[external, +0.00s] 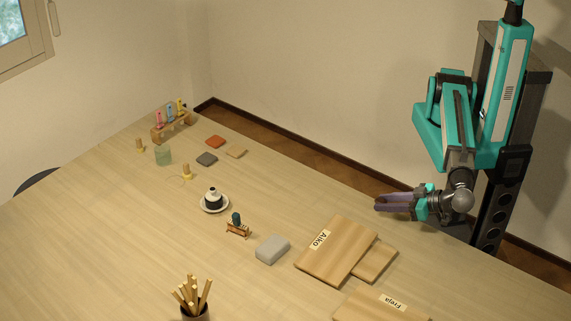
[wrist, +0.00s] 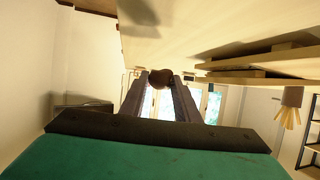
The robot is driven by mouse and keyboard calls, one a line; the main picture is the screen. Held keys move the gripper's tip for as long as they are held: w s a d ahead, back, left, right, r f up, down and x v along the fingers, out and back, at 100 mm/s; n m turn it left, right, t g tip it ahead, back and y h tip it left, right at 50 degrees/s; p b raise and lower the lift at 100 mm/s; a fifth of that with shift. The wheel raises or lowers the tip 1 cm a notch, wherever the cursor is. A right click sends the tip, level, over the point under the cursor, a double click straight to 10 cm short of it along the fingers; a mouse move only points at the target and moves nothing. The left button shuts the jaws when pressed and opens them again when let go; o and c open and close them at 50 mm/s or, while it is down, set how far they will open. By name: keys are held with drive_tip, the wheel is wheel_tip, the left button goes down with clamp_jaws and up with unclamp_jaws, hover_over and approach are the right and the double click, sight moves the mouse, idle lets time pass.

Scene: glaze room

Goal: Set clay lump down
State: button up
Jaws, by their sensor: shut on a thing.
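My gripper (external: 379,203) is at the right of the external view, above the table's right edge, behind and to the right of the board labelled Aiko (external: 336,262). Its jaws point left. In the wrist view the jaws (wrist: 159,84) are closed on a rounded dark brown lump, which I take to be the clay lump (wrist: 158,77), at the fingertips. In the external view the lump is not clearly made out. The wrist view shows the pale tabletop (wrist: 215,20) along its top, with the lump apart from it.
A board labelled Freja (external: 380,308) lies at the front, and a smaller board (external: 376,262) beside the Aiko board. A grey block (external: 272,249), a small stand (external: 238,228), a saucer (external: 203,207) with a bottle, and a brush cup (external: 195,313) stand left.

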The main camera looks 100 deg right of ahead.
sight(384, 220)
drive_tip(key=shift+f, duration=0.2)
idle(0.3)
drive_tip(key=shift+f+p, duration=0.5)
drive_tip(key=shift+f, duration=1.35)
drive_tip(key=shift+f+b, duration=0.15)
drive_tip(key=shift+b, duration=0.25)
drive_tip(key=o, duration=1)
drive_tip(key=shift+o, duration=0.2)
drive_tip(key=shift+p, duration=0.65)
